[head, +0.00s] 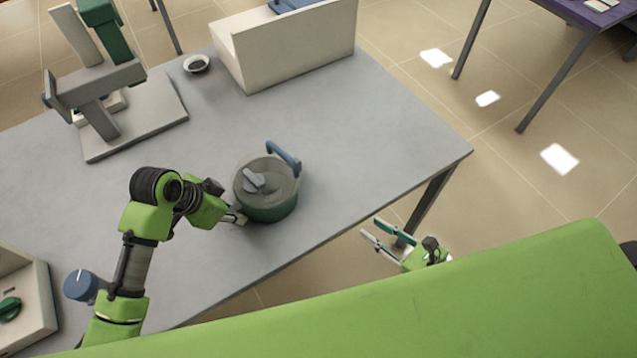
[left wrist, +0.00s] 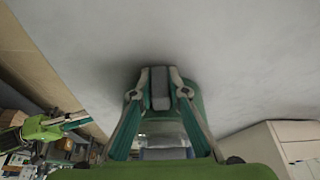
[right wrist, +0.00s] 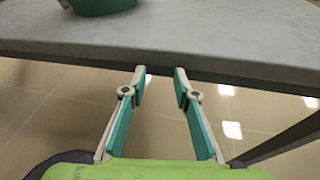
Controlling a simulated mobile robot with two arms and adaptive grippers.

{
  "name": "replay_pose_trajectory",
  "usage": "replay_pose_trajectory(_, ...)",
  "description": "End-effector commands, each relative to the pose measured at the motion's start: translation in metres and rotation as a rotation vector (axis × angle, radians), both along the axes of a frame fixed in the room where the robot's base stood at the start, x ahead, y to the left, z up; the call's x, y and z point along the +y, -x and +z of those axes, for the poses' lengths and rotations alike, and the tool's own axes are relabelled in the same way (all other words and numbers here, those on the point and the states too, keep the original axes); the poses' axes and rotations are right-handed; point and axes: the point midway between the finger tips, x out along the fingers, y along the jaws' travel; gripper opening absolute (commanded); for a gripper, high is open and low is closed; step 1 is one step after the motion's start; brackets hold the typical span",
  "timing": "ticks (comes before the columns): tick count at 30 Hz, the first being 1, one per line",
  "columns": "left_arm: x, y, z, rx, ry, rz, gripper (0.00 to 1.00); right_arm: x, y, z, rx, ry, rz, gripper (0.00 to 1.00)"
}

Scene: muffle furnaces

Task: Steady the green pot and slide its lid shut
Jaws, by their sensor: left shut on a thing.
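The green pot (head: 268,212) stands upright on the grey table, near its front edge. Its grey-green lid (head: 275,174) lies on top with a grey knob (head: 254,182); whether it sits fully closed I cannot tell. A blue handle (head: 284,157) rises at the pot's far right. My left gripper (head: 238,217) is at the pot's near left side. In the left wrist view its fingers are shut on a grey side handle (left wrist: 160,88), with the green body around it. My right gripper (right wrist: 160,82) is open and empty, in front of the table edge, apart from the pot.
The grey table (head: 340,130) has free room right of the pot. A large beige box (head: 290,50) and a small bowl (head: 196,63) stand at the back. A grey stand (head: 150,125) is at the left. A beige unit with a green knob (head: 30,290) is at the near left.

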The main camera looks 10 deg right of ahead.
Motion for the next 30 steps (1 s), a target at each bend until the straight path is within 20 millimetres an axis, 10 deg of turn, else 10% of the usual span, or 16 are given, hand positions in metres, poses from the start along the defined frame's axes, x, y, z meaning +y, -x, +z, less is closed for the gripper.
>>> replay_pose_trajectory(4,0.0,-0.001,0.0,-0.001,0.0,0.0,0.0,0.015,-0.015,0.053,-0.247,0.248,0.156,0.28)
replay_pose_trajectory(15,0.0,-0.001,0.001,-0.002,0.0,0.001,0.0,0.12,-0.071,0.137,-0.362,0.128,0.057,0.28)
replay_pose_trajectory(30,0.0,-0.001,0.001,-0.003,0.001,0.001,0.0,0.15,-0.112,0.151,-0.381,0.112,0.041,0.28)
